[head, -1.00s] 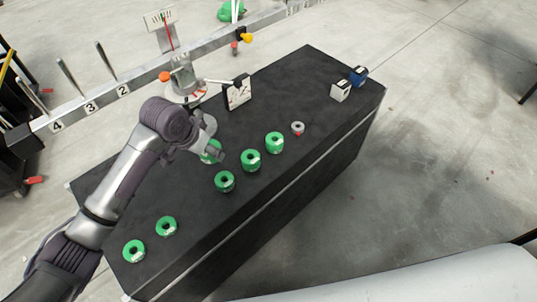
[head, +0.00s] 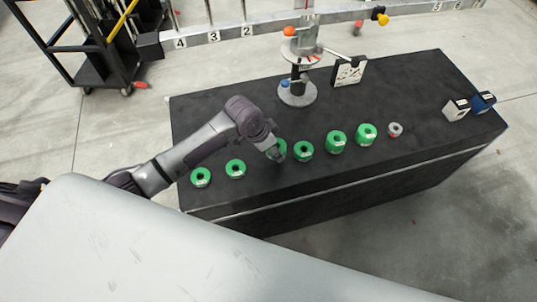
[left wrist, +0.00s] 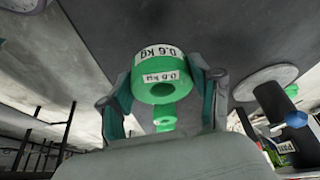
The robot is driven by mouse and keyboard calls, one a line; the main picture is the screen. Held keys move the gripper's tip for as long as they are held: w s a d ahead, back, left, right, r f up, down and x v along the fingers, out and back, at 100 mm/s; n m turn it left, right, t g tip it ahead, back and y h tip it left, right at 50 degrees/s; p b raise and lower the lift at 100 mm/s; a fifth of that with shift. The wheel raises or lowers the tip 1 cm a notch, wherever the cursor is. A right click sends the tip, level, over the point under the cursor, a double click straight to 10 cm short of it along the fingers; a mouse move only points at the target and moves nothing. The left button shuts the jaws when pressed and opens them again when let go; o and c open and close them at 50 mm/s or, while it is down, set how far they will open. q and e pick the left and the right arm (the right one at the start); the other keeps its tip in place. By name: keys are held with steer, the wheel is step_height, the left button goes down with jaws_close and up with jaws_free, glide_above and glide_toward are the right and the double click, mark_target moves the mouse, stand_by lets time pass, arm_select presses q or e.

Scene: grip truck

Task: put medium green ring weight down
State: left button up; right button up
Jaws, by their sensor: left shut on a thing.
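My left gripper (head: 273,153) is shut on a green ring weight (head: 281,146), mostly covered by the gripper in the head view. The left wrist view shows this ring (left wrist: 160,65) between the two fingers, with white labels reading 0.6 kg. The held ring is in the row of green rings along the black table (head: 410,100), between a ring on its left (head: 235,169) and one close on its right (head: 303,151). I cannot tell whether its underside touches the table. My right gripper is not in view.
More green rings stand at the left end (head: 201,177) and to the right (head: 336,141), (head: 366,134), beside a small grey ring (head: 395,130). A scale stand (head: 297,94) is behind. Two small boxes (head: 456,109), (head: 483,102) stand far right.

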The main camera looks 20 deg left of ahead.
mark_target(272, 161)
arm_select(q)
steer(key=shift+s+a+f, duration=0.35)
steer(key=shift+a, duration=0.3)
step_height(272, 161, down, 4)
steer(key=shift+r, duration=0.1)
steer(key=shift+f, duration=0.3)
steer(key=o, duration=1.4)
steer(key=shift+s+f, duration=0.1)
steer(key=shift+r, duration=0.3)
steer(key=p+v, duration=0.1)
steer(key=v, duration=1.1)
steer(key=shift+f, duration=0.1)
